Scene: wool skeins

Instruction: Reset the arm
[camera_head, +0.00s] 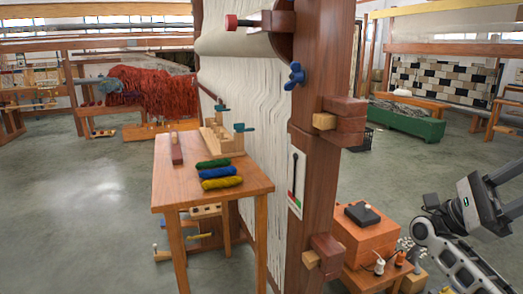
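Part of my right arm (465,205) comes in at the lower right edge, bent, with dark and silver links. I cannot make out its gripper fingers. My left arm and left gripper are not in view. Three wool skeins lie side by side on the front part of a small wooden table (190,194): a green skein (213,163), a blue skein (217,171) and a yellow skein (222,183). No gripper shows near them.
A wooden rack (221,140) and a narrow wooden piece (177,149) are on the table. A tall loom post (325,130) stands right of it. An orange box (365,236) stands near my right arm. Open floor (80,220) lies left of the table.

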